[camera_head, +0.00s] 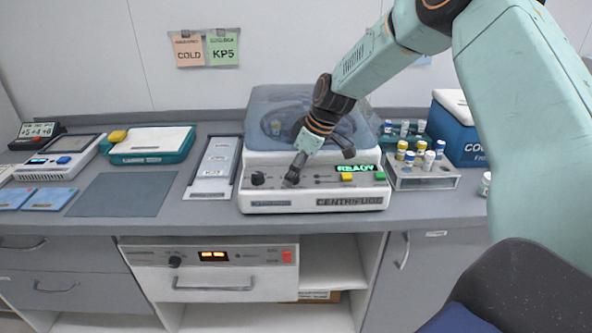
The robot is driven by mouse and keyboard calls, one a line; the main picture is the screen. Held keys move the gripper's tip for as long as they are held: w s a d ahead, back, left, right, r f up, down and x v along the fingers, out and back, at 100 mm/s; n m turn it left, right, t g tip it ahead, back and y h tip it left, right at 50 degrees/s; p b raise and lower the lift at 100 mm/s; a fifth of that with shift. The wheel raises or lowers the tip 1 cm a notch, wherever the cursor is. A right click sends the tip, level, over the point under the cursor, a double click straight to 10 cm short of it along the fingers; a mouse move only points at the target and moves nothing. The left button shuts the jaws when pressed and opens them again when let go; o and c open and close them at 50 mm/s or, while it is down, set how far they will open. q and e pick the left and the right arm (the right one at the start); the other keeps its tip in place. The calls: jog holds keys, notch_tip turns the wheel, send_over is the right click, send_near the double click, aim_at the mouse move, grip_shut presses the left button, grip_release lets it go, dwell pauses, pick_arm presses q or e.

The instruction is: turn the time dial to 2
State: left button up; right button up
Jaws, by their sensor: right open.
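The centrifuge (268,203) stands on the counter with its clear bluish lid (262,103) down and a green READY display (358,168) on its front panel. A black dial (257,178) is on the left of the panel. Labels and dial numbers are too small to read, so I cannot tell which dial is the time dial. My right gripper (318,167) is open, reaching down from the upper right over the front panel. One dark finger is low at the panel right of the black dial and hides the panel there. Contact cannot be told. My left gripper is out of view.
A yellow button (346,177) and a green button (380,176) are on the panel's right. A clear rack (425,183) with capped vials stands close to the right, with a blue cooler (455,140) behind. A tray (213,188) stands left; a grey mat (120,195) lies bare.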

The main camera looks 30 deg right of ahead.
jog(key=shift+c, duration=0.2)
jog(key=shift+w, duration=0.15)
jog(key=c, duration=0.3)
jog(key=shift+d+f, duration=0.1)
jog(key=c, duration=0.3)
grip_shut()
jog(key=shift+r+m+h+p, duration=0.3)
jog(key=shift+m+p, duration=0.4)
jog(key=shift+p, duration=0.5)
jog(key=m+h+p, duration=0.1)
jog(key=m+p, duration=0.2)
jog(key=p, duration=0.3)
jog(key=shift+m+t, duration=0.3)
jog(key=shift+t, duration=0.1)
jog(key=shift+f+m+h+p, duration=0.15)
jog(key=shift+m+h+p, duration=0.3)
jog(key=shift+p, duration=0.5)
